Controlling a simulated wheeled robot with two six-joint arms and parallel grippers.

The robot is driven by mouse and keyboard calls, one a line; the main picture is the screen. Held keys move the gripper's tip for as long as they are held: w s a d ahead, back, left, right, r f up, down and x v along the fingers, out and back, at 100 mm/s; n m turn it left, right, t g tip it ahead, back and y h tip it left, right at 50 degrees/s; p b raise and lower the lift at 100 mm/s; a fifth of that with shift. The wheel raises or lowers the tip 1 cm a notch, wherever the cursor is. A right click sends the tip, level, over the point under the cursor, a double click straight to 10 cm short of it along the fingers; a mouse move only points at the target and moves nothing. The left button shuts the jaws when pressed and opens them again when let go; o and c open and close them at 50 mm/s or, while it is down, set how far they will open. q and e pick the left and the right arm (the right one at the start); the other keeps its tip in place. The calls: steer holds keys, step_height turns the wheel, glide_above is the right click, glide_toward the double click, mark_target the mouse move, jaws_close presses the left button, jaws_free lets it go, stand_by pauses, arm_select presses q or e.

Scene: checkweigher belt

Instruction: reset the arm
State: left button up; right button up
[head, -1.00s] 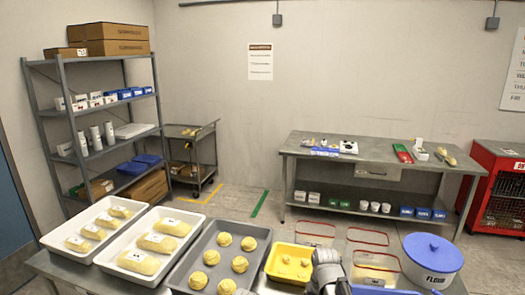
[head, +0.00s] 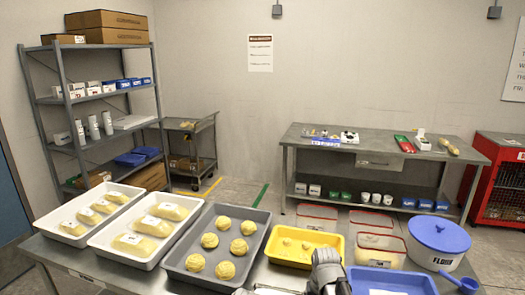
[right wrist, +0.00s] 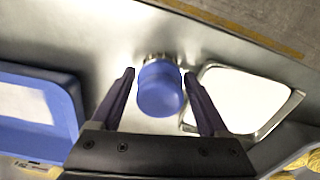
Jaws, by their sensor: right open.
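The grey end of an arm of mine (head: 325,268) shows at the bottom middle of the head view, in front of the yellow tray and the blue tray; its fingertips cannot be made out there. In the right wrist view my right gripper (right wrist: 158,88) is open, its two dark fingers spread apart. A blue rounded object (right wrist: 160,90) shows between the fingers in that view; I cannot tell how far beyond them it lies, and the fingers show a gap on both sides of it. My left gripper is not clearly in view.
White trays of dough (head: 122,262), a grey tray of dough balls (head: 172,258), a yellow tray (head: 272,258), a blue tray (head: 375,285) and a blue-lidded flour tub (head: 438,258) crowd the near table. A blue scoop (head: 466,284) lies at right. Free floor lies behind.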

step_height(320, 180, up, 10)
steer(key=p, duration=0.8)
steer(key=shift+p, duration=0.4)
steer(key=shift+f, duration=0.15)
steer(key=shift+s, duration=0.1)
